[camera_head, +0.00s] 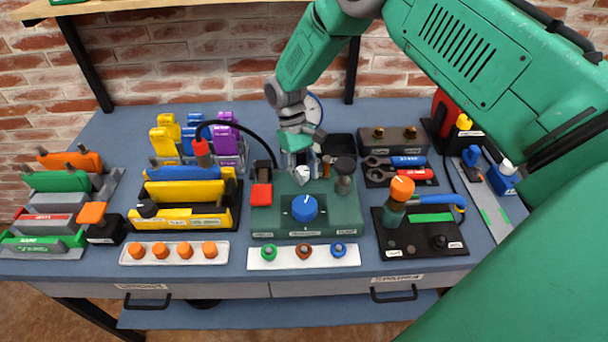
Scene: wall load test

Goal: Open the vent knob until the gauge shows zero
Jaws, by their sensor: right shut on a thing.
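A dark green block (265,222) stands at the middle of the bench with a large blue knob (305,207) on its front. My right gripper (301,172) reaches down over the back of this block and is shut on a small part there, which I take to be the vent knob. The fingers hide most of it, so its turn cannot be read. A round white gauge (315,108) with a dark rim stands behind my right wrist. The wrist covers much of its face and its needle cannot be read. My left gripper is not in view.
Close to the block are a red-capped part (261,194) and a dark knobbed post (345,172). A white strip with three coloured knobs (304,255) lies in front. A black board with an orange-topped handle (402,188) stands right, yellow blocks (185,217) left.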

